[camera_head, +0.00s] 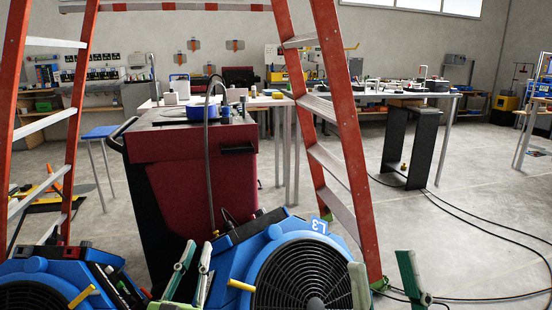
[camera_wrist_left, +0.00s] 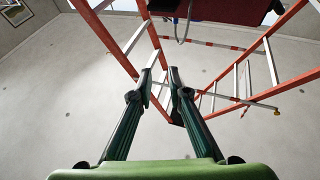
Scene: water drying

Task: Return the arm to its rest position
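My left gripper (camera_head: 190,258) is low in the head view, in front of a blue fan. Its two green fingers stand apart with nothing between them. In the left wrist view its fingers (camera_wrist_left: 160,72) are apart and empty, with grey floor and an orange ladder behind. My right gripper (camera_head: 385,268) is at the lower right of the head view. Its fingers are wide apart, and no object shows between them. The arms behind both grippers are mostly out of the picture.
Blue fans (camera_head: 262,252) (camera_head: 72,268) stand close in front. An orange ladder (camera_head: 345,130) straddles a dark red cart (camera_head: 185,195) carrying a hose (camera_head: 207,130). A white table (camera_head: 285,101) stands behind. Black cables (camera_head: 470,222) cross the otherwise open floor at right.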

